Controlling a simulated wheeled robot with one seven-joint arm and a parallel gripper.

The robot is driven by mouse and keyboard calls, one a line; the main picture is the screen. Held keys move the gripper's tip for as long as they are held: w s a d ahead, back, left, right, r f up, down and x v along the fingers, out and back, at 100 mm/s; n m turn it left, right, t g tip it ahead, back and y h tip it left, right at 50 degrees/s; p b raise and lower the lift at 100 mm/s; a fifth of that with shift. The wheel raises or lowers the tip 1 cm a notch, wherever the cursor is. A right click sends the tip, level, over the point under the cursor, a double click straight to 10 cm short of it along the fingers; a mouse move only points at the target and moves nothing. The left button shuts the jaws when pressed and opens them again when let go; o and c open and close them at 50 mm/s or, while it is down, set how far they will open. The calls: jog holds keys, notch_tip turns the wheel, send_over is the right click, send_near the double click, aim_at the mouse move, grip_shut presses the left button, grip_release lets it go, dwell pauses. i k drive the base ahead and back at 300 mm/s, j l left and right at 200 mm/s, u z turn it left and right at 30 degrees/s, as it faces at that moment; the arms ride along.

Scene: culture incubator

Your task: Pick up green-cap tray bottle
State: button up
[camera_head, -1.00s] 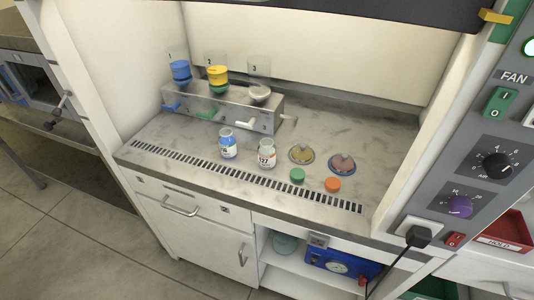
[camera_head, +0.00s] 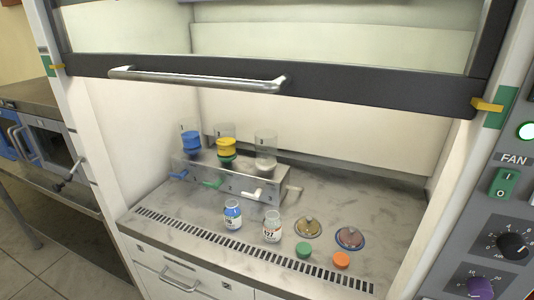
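No bottle wearing a green cap and no tray of bottles shows in the head view. Two open bottles stand upright on the hood's bench: one with blue contents (camera_head: 233,216) and a clear one with a printed label (camera_head: 272,227). A loose green cap (camera_head: 303,250) lies on the bench right of the clear bottle. An orange cap (camera_head: 341,260) lies to its right. My gripper is not in view.
Two round dishes (camera_head: 309,227) (camera_head: 350,238) lie to the right. The raised sash with its bar handle (camera_head: 198,79) crosses above the bench. A control panel (camera_head: 502,215) is at right.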

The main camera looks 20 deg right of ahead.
aim_at(232, 211)
jog(key=i+j+u, duration=0.5)
jog(key=i+j, duration=0.75)
